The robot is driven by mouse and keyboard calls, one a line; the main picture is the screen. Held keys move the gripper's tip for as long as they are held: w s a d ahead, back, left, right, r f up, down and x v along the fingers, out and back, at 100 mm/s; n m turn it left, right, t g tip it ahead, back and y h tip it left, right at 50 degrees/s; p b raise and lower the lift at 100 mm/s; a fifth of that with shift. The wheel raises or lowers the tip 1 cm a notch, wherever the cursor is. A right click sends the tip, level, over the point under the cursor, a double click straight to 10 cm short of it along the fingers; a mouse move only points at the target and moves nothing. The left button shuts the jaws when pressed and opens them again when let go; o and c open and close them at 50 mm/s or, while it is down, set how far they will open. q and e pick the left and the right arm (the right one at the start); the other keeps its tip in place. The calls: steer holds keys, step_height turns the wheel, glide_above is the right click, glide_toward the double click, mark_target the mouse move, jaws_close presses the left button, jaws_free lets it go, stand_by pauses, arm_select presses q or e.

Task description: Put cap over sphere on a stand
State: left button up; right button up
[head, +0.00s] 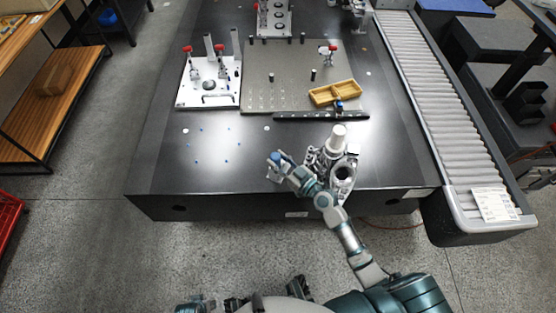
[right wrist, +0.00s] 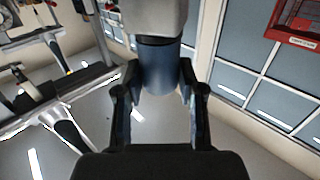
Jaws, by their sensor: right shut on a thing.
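My right gripper (head: 322,154) is above the front of the black table, beside a white, stepped round thing (head: 338,138), which I take for the cap. In the right wrist view the two dark fingers (right wrist: 160,85) are shut on a dark blue round part (right wrist: 160,66), with a wider pale grey part (right wrist: 155,18) beyond it. A round thing with a dark middle (head: 343,173) shows just below the white part; I cannot tell whether it is the sphere's stand. The sphere is not clearly seen. My left gripper is not clearly in view.
The black table (head: 160,165) is bare at the front left except for small blue dots. Behind stand a white fixture plate (head: 185,95), a grey hole plate (head: 285,70), a yellow tray (head: 320,97) and a black bar (head: 300,116). A roller conveyor (head: 430,95) runs along the right.

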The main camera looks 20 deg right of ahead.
stand_by(0.3)
steer(key=o, duration=0.9)
steer(key=shift+f, duration=0.1)
steer(key=v, duration=1.2)
steer(key=shift+f, duration=0.15)
